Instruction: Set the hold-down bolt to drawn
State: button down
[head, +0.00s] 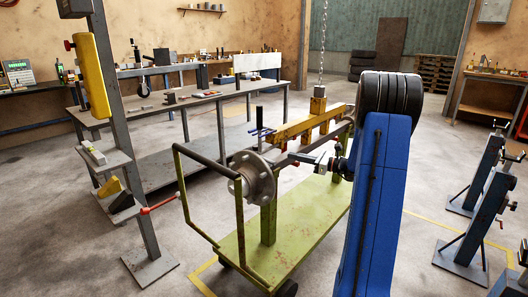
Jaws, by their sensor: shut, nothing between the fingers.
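I cannot make out the hold-down bolt for certain; it may be hidden by my arm or too small to tell. A green cart (308,222) carries a trailer axle with a grey round hub (257,178) at its near left end. A yellow beam (295,128) lies above the axle, below a chain. My gripper (297,157) is at the middle of the cart, right of the hub and just below the yellow beam. It is shut and empty. Whether it touches the axle or the beam, I cannot tell.
A grey post (128,150) with small shelves and a red-tipped bar (158,205) stands left of the cart. A long workbench (190,103) is behind it. Blue stands (482,215) are at the right. The floor in front of the cart's left side is clear.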

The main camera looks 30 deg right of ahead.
jog(key=x, duration=1.4)
jog(key=shift+f, duration=0.1)
jog(key=w+a, duration=0.1)
jog(key=w, duration=0.4)
jog(key=w+a, duration=0.1)
jog(key=w, duration=0.1)
jog(key=shift+w+a, duration=0.25)
jog(key=shift+a, duration=0.15)
jog(key=shift+w+a, duration=0.1)
jog(key=shift+w, duration=0.4)
jog(key=shift+s, duration=0.1)
